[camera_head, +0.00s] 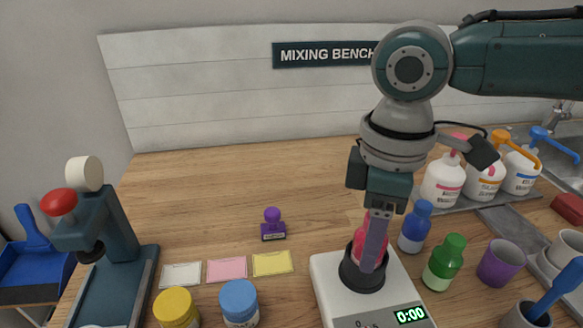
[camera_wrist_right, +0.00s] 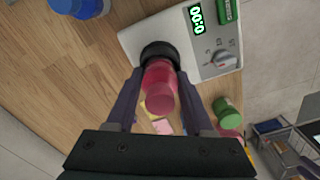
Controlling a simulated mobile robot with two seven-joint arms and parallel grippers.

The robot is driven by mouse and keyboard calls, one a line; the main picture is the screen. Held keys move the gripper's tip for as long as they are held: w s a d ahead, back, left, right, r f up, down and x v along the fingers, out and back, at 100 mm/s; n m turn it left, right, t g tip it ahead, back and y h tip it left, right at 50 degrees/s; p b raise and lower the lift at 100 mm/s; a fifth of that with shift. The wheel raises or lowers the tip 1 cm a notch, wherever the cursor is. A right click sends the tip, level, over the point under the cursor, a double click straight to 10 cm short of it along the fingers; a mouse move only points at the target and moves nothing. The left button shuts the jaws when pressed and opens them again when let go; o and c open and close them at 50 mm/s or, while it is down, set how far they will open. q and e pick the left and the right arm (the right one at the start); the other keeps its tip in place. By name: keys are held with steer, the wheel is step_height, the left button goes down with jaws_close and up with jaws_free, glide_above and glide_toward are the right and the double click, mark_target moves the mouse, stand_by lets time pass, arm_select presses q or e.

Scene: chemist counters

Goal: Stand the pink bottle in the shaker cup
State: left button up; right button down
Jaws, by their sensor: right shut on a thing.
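The pink bottle (camera_head: 357,248) is upright in my right gripper (camera_head: 372,262), which points straight down. In the right wrist view the bottle (camera_wrist_right: 158,90) lies between the two dark fingers of the gripper (camera_wrist_right: 160,76). The black shaker cup (camera_head: 363,281) stands on the white device with the 0:00 display. The bottle's lower end is within the cup's rim, and the cup (camera_wrist_right: 160,50) shows around it in the wrist view. The bottle's base is hidden, so I cannot tell whether it touches the cup's floor. My left gripper is not in view.
Right of the white device (camera_head: 331,272) stand a blue bottle (camera_head: 414,228), a green bottle (camera_head: 443,263) and a purple cup (camera_head: 499,262). Yellow (camera_head: 176,308) and blue (camera_head: 239,303) jars stand left. A purple stamp (camera_head: 272,224) is behind them. The rear counter is mostly clear.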

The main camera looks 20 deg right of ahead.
steer(key=shift+c, duration=1.4)
jaws_free()
